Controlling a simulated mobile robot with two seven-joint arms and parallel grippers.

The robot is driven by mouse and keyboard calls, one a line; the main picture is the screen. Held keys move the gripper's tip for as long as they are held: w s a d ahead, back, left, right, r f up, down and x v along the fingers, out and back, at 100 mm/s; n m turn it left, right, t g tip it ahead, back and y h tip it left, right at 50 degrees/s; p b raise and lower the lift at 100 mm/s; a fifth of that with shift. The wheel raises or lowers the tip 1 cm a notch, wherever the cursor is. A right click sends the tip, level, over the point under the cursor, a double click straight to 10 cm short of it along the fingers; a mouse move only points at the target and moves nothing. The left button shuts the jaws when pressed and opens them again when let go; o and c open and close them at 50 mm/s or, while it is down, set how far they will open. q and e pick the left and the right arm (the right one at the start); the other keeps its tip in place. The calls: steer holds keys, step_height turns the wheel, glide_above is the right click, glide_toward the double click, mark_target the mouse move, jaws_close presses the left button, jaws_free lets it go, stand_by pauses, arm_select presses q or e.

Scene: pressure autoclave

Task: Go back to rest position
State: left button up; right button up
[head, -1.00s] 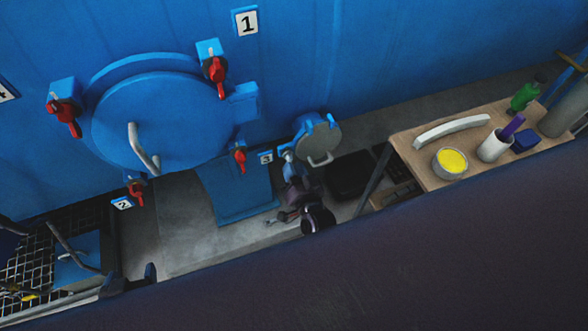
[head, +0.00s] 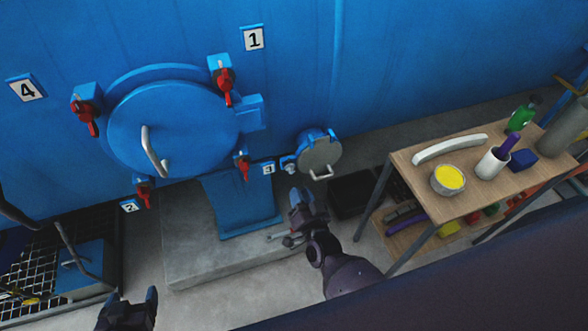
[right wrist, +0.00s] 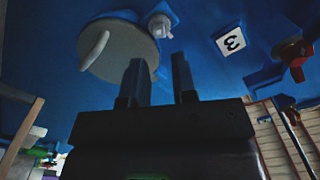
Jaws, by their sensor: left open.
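My left gripper (head: 131,303) is at the bottom left of the head view, open and empty, in front of the autoclave and apart from it. My right gripper (head: 301,200) is near the middle, below the small round grey hatch (head: 320,156). In the right wrist view my right gripper (right wrist: 160,75) shows two separated fingers with nothing between them. The hatch, with its pale handle, is beyond the fingertips there. The large round blue door (head: 175,125) with its grey handle and red clamps (head: 225,80) looks closed.
A wooden table (head: 420,185) at right holds a bowl of yellow stuff (head: 448,180), a white cup (head: 493,163), a curved white piece (head: 450,149) and a green bottle (head: 522,117). A metal grid (head: 30,260) lies at lower left. A dark band covers the lower right.

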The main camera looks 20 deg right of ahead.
steer(key=s+d+r+n+g, duration=0.3)
steer(key=s+d+n+g, duration=0.3)
steer(key=s+d, duration=0.6)
steer(key=s, duration=0.4)
steer(key=shift+s+d+n+h, duration=0.3)
steer(key=shift+s+h, duration=0.05)
steer(key=shift+h, duration=0.05)
arm_select(q)
steer(key=shift+s+f, duration=0.15)
steer(key=shift+s, duration=0.15)
steer(key=shift+w, duration=0.1)
arm_select(e)
steer(key=shift+c, duration=0.2)
